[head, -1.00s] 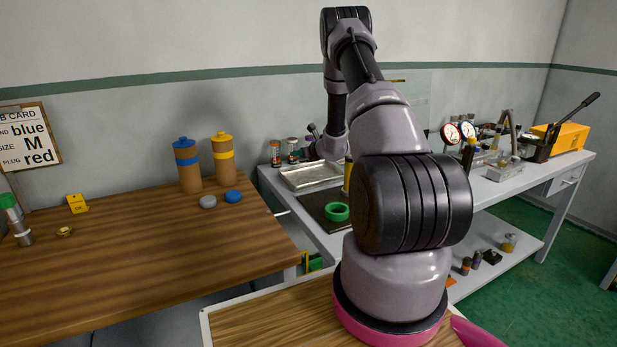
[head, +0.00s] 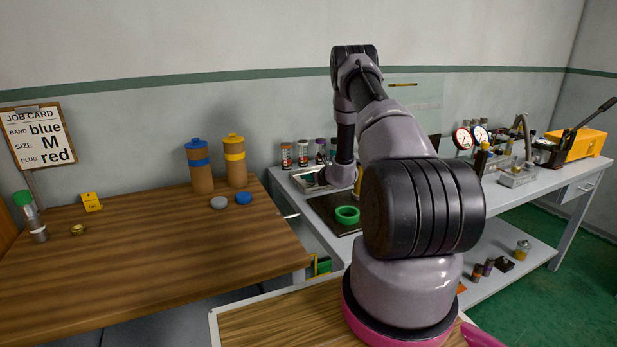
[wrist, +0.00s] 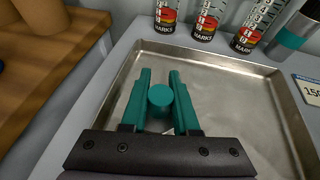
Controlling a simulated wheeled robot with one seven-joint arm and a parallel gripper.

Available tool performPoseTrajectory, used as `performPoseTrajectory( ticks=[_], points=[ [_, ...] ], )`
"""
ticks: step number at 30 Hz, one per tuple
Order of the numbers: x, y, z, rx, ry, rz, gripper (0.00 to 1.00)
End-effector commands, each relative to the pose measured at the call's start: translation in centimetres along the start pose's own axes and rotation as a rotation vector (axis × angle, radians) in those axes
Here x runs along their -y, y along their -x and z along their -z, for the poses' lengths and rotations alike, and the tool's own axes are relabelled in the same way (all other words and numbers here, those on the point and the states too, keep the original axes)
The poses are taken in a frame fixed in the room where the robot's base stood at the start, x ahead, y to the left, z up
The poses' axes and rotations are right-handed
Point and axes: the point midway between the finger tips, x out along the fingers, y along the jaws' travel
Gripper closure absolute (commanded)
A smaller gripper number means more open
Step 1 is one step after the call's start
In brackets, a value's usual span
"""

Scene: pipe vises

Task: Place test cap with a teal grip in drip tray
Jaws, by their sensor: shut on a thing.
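The drip tray is a shallow metal tray (wrist: 235,95), filling much of the wrist view; in the head view it (head: 303,184) stands on the grey bench, partly hidden by my arm. My gripper (wrist: 160,86) has teal fingers and is over the left part of the tray. It is shut on the test cap, whose round teal grip (wrist: 160,97) shows between the fingers. The cap's lower part is hidden, so I cannot tell whether it touches the tray floor. In the head view my arm hides the gripper and the cap.
A green ring (head: 347,215) lies on a dark mat in front of the tray. The wooden table (head: 150,255) is at the left. Gauges (head: 464,138) stand farther right.

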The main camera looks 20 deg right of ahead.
Motion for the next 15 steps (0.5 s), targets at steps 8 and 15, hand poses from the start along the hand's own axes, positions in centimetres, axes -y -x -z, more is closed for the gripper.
performPoseTrajectory(
  ticks=[8, 15],
  points=[
    [-0.02, 0.00, 0.05, -0.001, 0.000, 0.000, 0.42],
    [0.01, 0.53, -0.21, -0.002, -0.001, 0.000, 0.42]
  ],
)
